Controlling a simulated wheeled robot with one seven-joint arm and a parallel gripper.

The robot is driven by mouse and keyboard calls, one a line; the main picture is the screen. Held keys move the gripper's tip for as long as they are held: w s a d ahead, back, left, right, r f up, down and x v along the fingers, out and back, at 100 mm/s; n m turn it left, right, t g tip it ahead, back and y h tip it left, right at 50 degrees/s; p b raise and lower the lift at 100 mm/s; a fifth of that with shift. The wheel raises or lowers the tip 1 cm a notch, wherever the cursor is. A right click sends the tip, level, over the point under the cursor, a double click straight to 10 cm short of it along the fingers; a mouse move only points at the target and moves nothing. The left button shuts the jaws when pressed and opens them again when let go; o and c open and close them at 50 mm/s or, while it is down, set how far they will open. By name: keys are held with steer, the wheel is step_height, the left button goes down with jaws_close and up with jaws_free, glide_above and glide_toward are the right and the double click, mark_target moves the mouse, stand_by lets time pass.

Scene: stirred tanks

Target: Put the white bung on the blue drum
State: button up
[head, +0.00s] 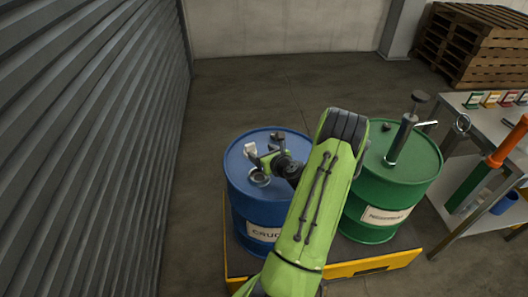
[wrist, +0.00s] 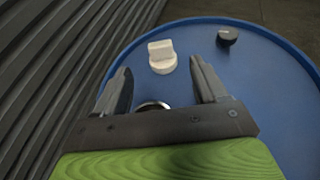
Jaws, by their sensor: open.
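The blue drum (head: 243,205) stands on the left and has a label, partly hidden by my arm. The white bung (head: 250,150) is on its top, toward the far left side. In the wrist view the white bung (wrist: 162,58) has an upright grip and sits just beyond my fingertips. My gripper (wrist: 160,72) is open and empty over the drum top, and the head view also shows it (head: 263,160). A round metal-rimmed opening (wrist: 153,105) shows between the fingers, partly hidden by the gripper body. A black cap (wrist: 228,37) is on the drum top, right of the bung.
A green drum (head: 378,205) with a hand pump (head: 404,135) stands to the right. Both drums are on a yellow-edged platform (head: 375,264). A ribbed metal wall (head: 95,130) is close on the left. A grey table (head: 480,125) and stacked pallets (head: 475,45) are at right.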

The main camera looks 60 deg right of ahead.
steer(key=shift+v, duration=0.8)
steer(key=w+a+r+n+y, duration=0.4)
steer(key=w+a+r+n, duration=0.15)
steer(key=a+n, duration=0.25)
steer(key=w+a+r+n+g+y, duration=0.15)
steer(key=a+r+n, duration=0.25)
steer(key=a+n, duration=0.5)
steer(key=a+r+n+g+y, duration=0.2)
steer(key=a+r+n, duration=0.1)
steer(key=a+n, duration=0.55)
steer(key=s+a+r+n+g, duration=0.1)
steer(key=s+a+r+n, duration=0.2)
steer(key=s+a+n, duration=0.4)
steer(key=s+a+r+n+g+h, duration=0.1)
steer(key=s+a+r+n+g, duration=0.1)
steer(key=s+a+r+n, duration=0.2)
steer(key=s+a+n, duration=0.3)
steer(key=s+n, duration=0.1)
steer(key=s, duration=0.4)
steer(key=shift+s+a+n, duration=0.2)
steer(key=shift+n, duration=0.15)
steer(key=shift+h, duration=0.25)
